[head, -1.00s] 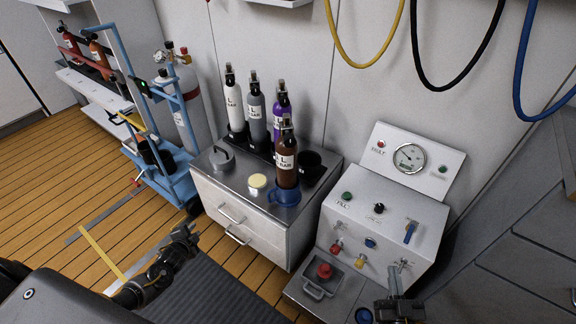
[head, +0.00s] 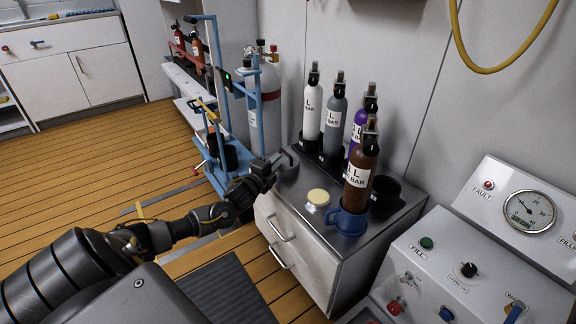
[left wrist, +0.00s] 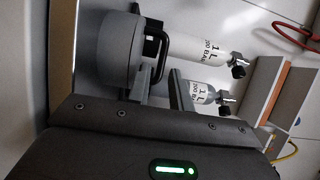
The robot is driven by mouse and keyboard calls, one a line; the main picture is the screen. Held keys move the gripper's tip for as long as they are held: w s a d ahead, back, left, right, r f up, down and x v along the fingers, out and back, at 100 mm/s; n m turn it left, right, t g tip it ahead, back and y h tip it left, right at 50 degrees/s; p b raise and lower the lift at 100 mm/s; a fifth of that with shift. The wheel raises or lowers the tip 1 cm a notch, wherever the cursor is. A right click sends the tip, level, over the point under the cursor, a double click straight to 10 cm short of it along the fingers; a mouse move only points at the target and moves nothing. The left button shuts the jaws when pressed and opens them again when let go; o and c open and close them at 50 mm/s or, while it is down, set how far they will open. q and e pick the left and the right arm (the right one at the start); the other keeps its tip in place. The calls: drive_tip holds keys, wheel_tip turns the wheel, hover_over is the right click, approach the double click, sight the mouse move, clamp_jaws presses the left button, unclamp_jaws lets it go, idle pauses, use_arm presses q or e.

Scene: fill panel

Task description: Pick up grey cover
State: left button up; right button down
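The grey cover (head: 290,166) is on the left back part of the cabinet top (head: 318,228), partly hidden by my left gripper (head: 272,165) in the head view. In the left wrist view the cover (left wrist: 112,50) is a round grey lid with a dark loop handle (left wrist: 162,48). My left gripper (left wrist: 160,88) is open. Its two fingers point at the handle, and the handle's near part shows between the fingertips. I cannot tell whether they touch it. My right gripper is not in view.
White, grey, purple and brown bottles (head: 359,180) stand on the cabinet, the brown one in a blue holder (head: 347,219). A yellow disc (head: 318,197) lies in front. A blue trolley (head: 226,150) stands at the left, a fill panel (head: 480,265) at the right.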

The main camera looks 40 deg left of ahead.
sight(286, 153)
use_arm(q)
drive_tip(key=shift+w+a+b, duration=0.2)
drive_tip(key=shift+w+b, duration=0.5)
drive_tip(key=shift+w, duration=0.8)
drive_tip(key=shift+w+a+b, duration=0.15)
drive_tip(key=shift+w+b, duration=0.55)
drive_tip(key=shift+w, duration=0.8)
drive_tip(key=shift+w+r, duration=0.15)
drive_tip(key=shift+w, duration=0.1)
drive_tip(key=shift+c, duration=0.4)
clamp_jaws()
